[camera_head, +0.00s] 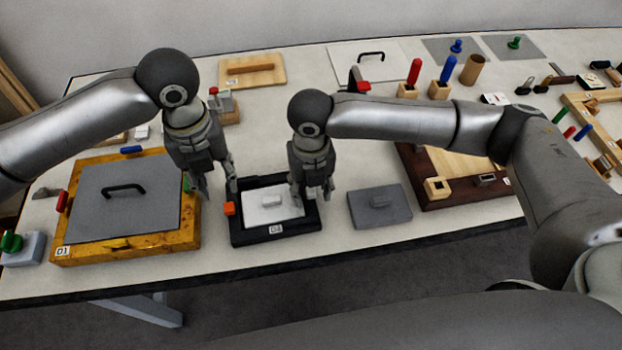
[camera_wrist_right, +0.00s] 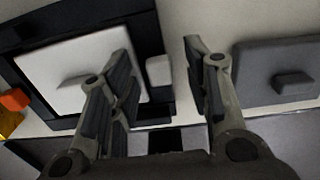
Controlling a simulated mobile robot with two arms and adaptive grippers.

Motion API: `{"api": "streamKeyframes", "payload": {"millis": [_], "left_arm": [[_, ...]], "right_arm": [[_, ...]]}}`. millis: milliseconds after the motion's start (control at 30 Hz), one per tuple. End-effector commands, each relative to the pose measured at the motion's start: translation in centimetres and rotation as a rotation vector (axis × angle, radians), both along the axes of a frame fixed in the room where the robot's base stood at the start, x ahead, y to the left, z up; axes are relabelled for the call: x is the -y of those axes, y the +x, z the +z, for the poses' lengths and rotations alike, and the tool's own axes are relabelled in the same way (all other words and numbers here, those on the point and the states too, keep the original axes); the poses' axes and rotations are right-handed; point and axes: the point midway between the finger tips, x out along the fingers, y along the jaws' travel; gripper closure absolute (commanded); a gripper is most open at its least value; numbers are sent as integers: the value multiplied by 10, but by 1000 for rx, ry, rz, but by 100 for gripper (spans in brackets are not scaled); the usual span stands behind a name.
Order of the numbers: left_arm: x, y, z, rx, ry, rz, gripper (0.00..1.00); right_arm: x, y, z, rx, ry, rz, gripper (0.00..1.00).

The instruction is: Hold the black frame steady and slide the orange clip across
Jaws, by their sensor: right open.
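The black frame (camera_head: 277,232), labelled 03, lies flat on the table with a white panel (camera_head: 268,205) inside it. The orange clip (camera_head: 229,209) is at its left side; it also shows at the left edge of the right wrist view (camera_wrist_right: 14,100). My right gripper (camera_head: 312,199) is open above the frame's right side. In the wrist view a small white block (camera_wrist_right: 159,70) on the right rim shows between its fingers; contact is unclear. My left gripper (camera_head: 218,194) is open and empty, just above the frame's left end, near the orange clip.
A yellow wooden frame with a grey panel (camera_head: 105,207) stands close on the left. A grey plate with a handle (camera_head: 380,208) lies to the right, before a dark-rimmed wooden board (camera_head: 455,195). Red and blue pegs in blocks stand behind. The table's front edge is near.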

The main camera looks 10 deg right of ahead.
Motion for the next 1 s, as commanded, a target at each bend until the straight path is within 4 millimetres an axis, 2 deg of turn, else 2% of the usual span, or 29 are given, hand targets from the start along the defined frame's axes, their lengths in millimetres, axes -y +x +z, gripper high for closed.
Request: {"api": "streamKeyframes", "payload": {"millis": [233,567,667,933,1000], "left_arm": [[0,0,0,0,0,0,64],[0,0,0,0,0,0,64],[0,0,0,0,0,0,64],[0,0,0,-1,0,0,98],[-1,1,-1,-10,-6,4,100]], "right_arm": [[0,0,-1,0,0,0,57],[0,0,0,0,0,0,99],[0,0,0,0,0,0,100],[0,0,0,0,0,0,100],[0,0,0,0,0,0,100]]}}
